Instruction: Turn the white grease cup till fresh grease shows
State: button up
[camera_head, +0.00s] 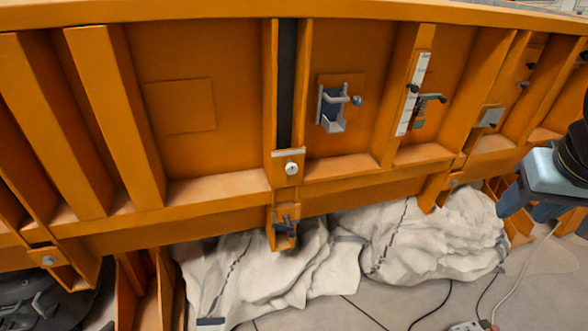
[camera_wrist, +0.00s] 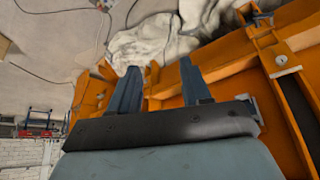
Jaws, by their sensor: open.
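The white grease cup (camera_head: 292,168) is a small round white knob on an orange plate, low on the sandbed's side below a dark vertical strip. It also shows near the right edge of the wrist view (camera_wrist: 281,60). Its markings and any grease are too small to make out. My gripper (camera_head: 527,210) is at the right of the head view, well apart from the cup. In the wrist view my gripper (camera_wrist: 170,63) has its two blue-grey fingers spread, with nothing held between them.
White sacks (camera_head: 430,240) lie on the floor under the orange sandbed (camera_head: 190,150). A grey bracket (camera_head: 333,108) and a white scale with a dark lever (camera_head: 412,95) stick out right of the cup. Cables (camera_head: 435,305) cross the floor.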

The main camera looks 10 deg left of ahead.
jog(key=shift+o, duration=0.8)
jog(key=shift+w+a, duration=0.2)
jog(key=shift+w, duration=0.1)
jog(key=shift+o, duration=0.5)
jog(key=shift+n+t+y, duration=0.4)
jog(key=shift+n, duration=0.2)
jog(key=w, duration=0.2)
jog(key=w+a, duration=0.1)
jog(key=w, duration=0.1)
jog(key=shift+f, duration=0.15)
jog(key=w+a+f+n+t+y, duration=0.2)
jog(key=w+a+f+n, duration=0.1)
jog(key=w+a, duration=0.6)
jog(key=w+a+f+n+t+y, duration=0.1)
jog(key=w+a+f+n+t, duration=0.1)
jog(key=w+a, duration=0.65)
jog(key=n+t+y, duration=0.3)
jog(key=n+t, duration=0.3)
jog(key=n, duration=0.1)
send_near(292, 170)
jog(key=x, duration=1)
jog(key=shift+w+a, duration=0.15)
jog(key=shift+w, duration=0.1)
